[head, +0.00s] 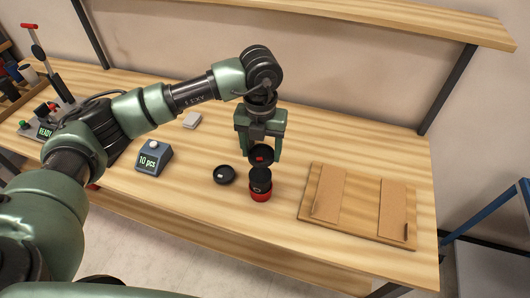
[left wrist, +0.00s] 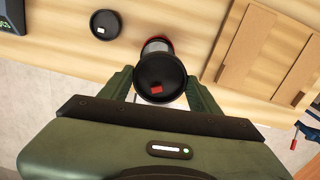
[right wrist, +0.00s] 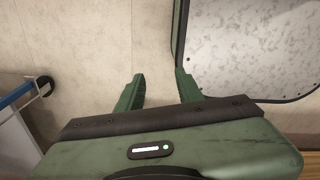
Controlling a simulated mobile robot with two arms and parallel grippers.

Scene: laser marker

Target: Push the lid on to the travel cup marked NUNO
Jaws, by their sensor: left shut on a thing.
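My left gripper (head: 263,150) is shut on a round black lid (head: 262,158) with a small red tab. The left wrist view shows this lid (left wrist: 160,78) between the fingers. A travel cup (head: 261,195), dark at the top and red lower down, stands upright on the bench just below and in front of the held lid. I cannot read its name. In the left wrist view the lid partly hides the cup (left wrist: 157,45). A second black lid (head: 224,174) with a white tab lies left of the cup. My right gripper (right wrist: 160,90) is open and empty.
A wooden board (head: 361,205) with two brown panels lies right of the cup. A grey counter box (head: 154,158) reading "10 pcs" and a pale block (head: 192,120) sit to the left. A wooden shelf (head: 380,18) runs along the wall above.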

